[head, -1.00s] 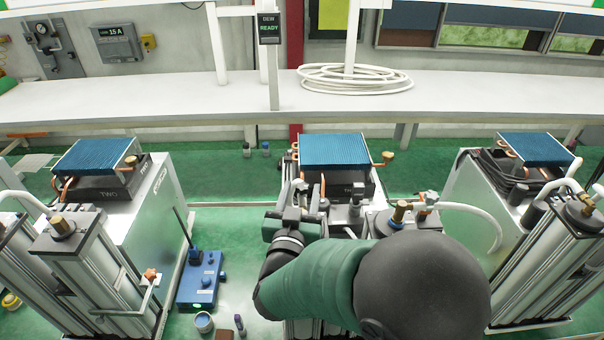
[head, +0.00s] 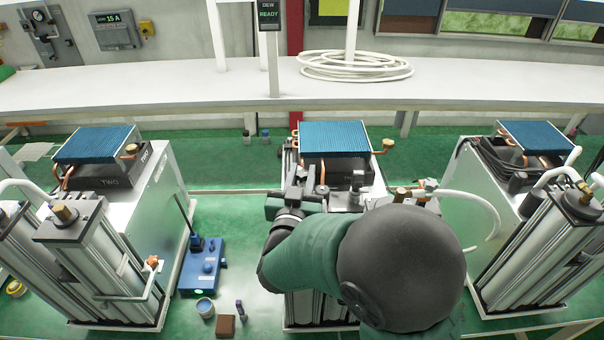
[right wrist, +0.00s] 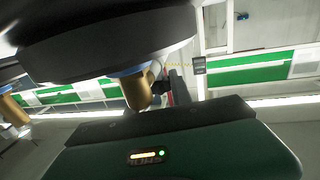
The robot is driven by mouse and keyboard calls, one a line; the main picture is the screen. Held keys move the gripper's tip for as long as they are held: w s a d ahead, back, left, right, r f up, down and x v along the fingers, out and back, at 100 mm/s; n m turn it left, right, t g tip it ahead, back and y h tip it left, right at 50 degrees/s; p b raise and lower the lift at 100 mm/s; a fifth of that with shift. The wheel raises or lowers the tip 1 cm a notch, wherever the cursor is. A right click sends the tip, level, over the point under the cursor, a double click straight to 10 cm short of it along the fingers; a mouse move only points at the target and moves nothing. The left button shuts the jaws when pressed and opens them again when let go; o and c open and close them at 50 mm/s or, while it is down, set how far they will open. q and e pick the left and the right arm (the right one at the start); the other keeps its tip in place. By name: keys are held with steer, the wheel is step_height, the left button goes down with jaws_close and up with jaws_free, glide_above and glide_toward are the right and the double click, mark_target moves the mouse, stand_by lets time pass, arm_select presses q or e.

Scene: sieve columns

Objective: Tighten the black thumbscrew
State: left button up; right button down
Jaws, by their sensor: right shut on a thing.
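My right gripper (head: 304,186) reaches the top front of the middle column unit (head: 302,306), just in front of its blue-finned block (head: 335,137). Its fingers are shut, and my own forearm covers much of the unit. The black thumbscrew is mostly hidden at the fingers, so its outline and how far it is turned cannot be told. In the right wrist view, my gripper's dark green body fills the bottom, and a brass fitting (right wrist: 137,90) stands close beyond it under a large dark part (right wrist: 100,40). My left gripper is not in view.
Similar column units stand at left (head: 100,265) and right (head: 535,240). A blue box with an upright rod (head: 203,268), a small tin (head: 205,307) and a brown block (head: 225,326) lie on the green floor. A white hose (head: 475,200) curves at the middle unit's right.

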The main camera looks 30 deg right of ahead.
steer(key=shift+m+g+h, duration=0.3)
steer(key=shift+h, duration=0.1)
steer(key=shift+m+g+h+p, duration=0.5)
steer(key=shift+m+g+h, duration=0.4)
steer(key=shift+g, duration=0.2)
steer(key=m+g+h, duration=0.2)
steer(key=g, duration=0.1)
steer(key=shift+w+m+g+p, duration=0.1)
steer(key=shift+m+g+p, duration=0.2)
steer(key=shift+p, duration=0.05)
steer(key=m+g+h, duration=0.1)
steer(key=m+g, duration=0.1)
steer(key=g, duration=0.2)
steer(key=shift+m, duration=0.4)
steer(key=m+g, duration=0.2)
steer(key=g, duration=0.2)
steer(key=shift+m, duration=0.3)
steer(key=m+g, duration=0.1)
steer(key=g, duration=0.1)
steer(key=shift+m+g+p, duration=0.3)
steer(key=shift+g, duration=0.1)
steer(key=m+g+y+p, duration=0.1)
steer(key=m+g+p, duration=0.1)
steer(key=g, duration=0.1)
steer(key=shift+r, duration=0.2)
steer(key=shift+f+m+g+y+p, duration=0.1)
steer(key=shift+m+g+y+p, duration=0.3)
steer(key=shift+m+g+p, duration=0.5)
